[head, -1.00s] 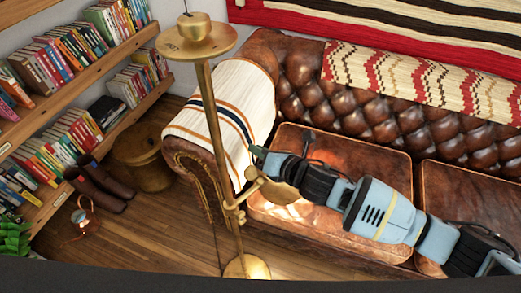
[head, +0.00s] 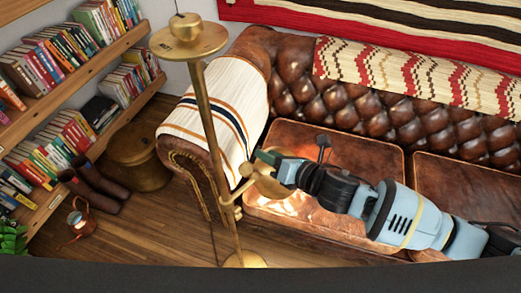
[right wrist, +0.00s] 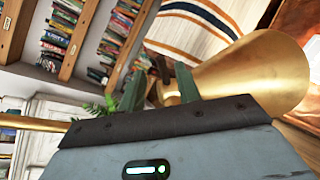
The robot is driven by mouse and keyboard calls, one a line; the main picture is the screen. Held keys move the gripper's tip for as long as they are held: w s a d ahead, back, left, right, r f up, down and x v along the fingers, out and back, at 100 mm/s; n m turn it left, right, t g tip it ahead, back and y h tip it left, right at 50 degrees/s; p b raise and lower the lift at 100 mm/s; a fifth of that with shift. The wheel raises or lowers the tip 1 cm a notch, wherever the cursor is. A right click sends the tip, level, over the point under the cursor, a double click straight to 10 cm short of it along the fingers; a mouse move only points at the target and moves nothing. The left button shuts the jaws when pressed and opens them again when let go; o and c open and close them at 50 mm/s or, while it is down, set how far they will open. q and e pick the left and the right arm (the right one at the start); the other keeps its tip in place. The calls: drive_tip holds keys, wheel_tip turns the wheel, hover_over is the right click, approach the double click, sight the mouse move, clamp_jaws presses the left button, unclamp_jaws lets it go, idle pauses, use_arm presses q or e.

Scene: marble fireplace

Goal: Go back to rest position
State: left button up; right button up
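My right arm comes in from the right over the leather sofa. My right gripper (head: 264,157) is beside the brass floor lamp (head: 213,130), close to its small lit shade (head: 268,181). In the right wrist view its two green fingers (right wrist: 160,84) stand apart, with nothing clearly held between them. The brass shade (right wrist: 255,75) fills the area just right of the fingers there; whether they touch it I cannot tell. My left gripper is not in view.
The brown leather sofa (head: 300,150) has a striped throw on its arm (head: 215,112). Bookshelves (head: 75,60) stand at left, with boots (head: 95,188), a round basket (head: 137,160) and a copper jug (head: 80,217) nearby. Some wooden floor (head: 165,225) is clear.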

drive_tip(key=shift+s+d+r, duration=0.15)
drive_tip(key=shift+s+d, duration=0.25)
drive_tip(key=shift+s, duration=0.05)
drive_tip(key=s+d+f+m+h, duration=0.2)
drive_tip(key=s+f+m, duration=0.75)
drive_tip(key=m, duration=0.95)
drive_tip(key=s+d+f+m+h, duration=0.3)
drive_tip(key=s+d+f+m, duration=0.3)
drive_tip(key=s, duration=0.4)
drive_tip(key=s+d+f+m+g+h+p, duration=0.1)
drive_tip(key=s+d+f+m+h, duration=0.2)
drive_tip(key=s+d+f+m, duration=0.3)
drive_tip(key=s+d+m, duration=0.3)
drive_tip(key=s+m, duration=0.1)
drive_tip(key=shift+g, duration=0.3)
drive_tip(key=shift+s, duration=0.1)
